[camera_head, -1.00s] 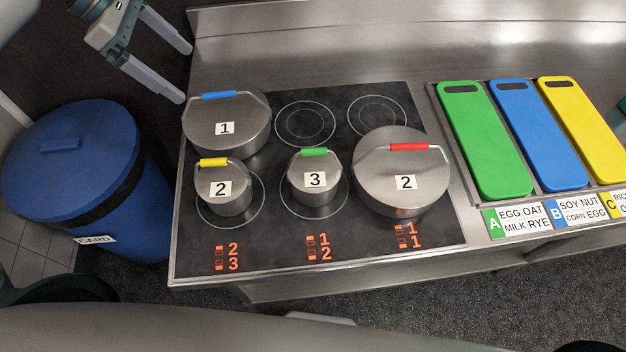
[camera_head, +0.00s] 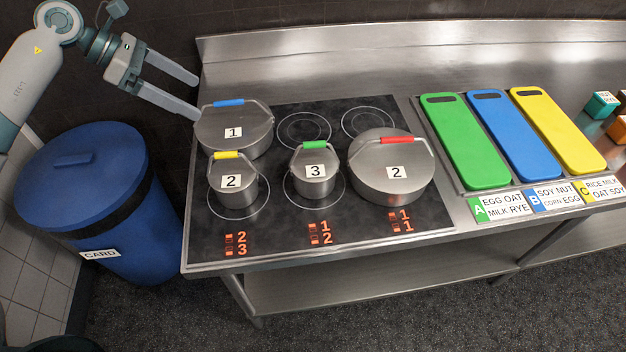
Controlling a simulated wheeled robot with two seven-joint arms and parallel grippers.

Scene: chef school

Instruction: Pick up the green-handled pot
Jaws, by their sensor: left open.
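The green-handled pot (camera_head: 314,173) is a small steel pot labelled 3, on the front middle ring of the black hob. Its green grip (camera_head: 313,145) arches over the lid. My left gripper (camera_head: 196,96) is at the upper left, beyond the hob's left edge, with its two long fingers apart and nothing between them. It is to the left of and behind the green-handled pot, well apart from it. My right gripper does not show.
The yellow-handled pot (camera_head: 233,185) stands left of the green one, the red-handled pot (camera_head: 391,172) right, the blue-handled pot (camera_head: 234,131) behind left. Two rear rings (camera_head: 368,121) are bare. Cutting boards (camera_head: 465,146) lie right; a blue bin (camera_head: 90,195) stands left.

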